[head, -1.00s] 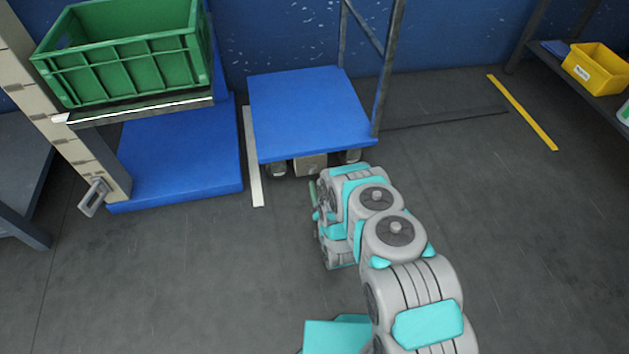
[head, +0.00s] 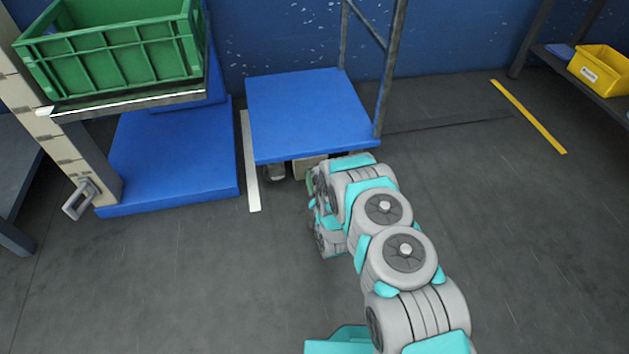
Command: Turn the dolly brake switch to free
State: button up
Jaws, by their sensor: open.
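The dolly (head: 310,112) stands against the blue wall, with a flat blue deck and a grey metal frame at its right. Under its front edge is a small beige box (head: 306,168), now partly hidden by my arm. I cannot make out a brake switch or its setting. A caster (head: 274,172) shows left of the box. My gripper (head: 312,184) is at the far end of my arm, low in front of the dolly's front edge. Only a sliver of it shows beside the arm links. It is open, and I see nothing in it. I cannot tell whether it touches the box.
To the left, a green crate (head: 112,55) sits on a raised shelf of a lift above a blue base (head: 170,160). A crank handle (head: 80,200) sticks out there. A yellow bin (head: 602,72) is on a shelf at the right. The floor right of my arm is clear.

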jog(key=shift+w, duration=0.2)
grip_shut()
dwell(0.3)
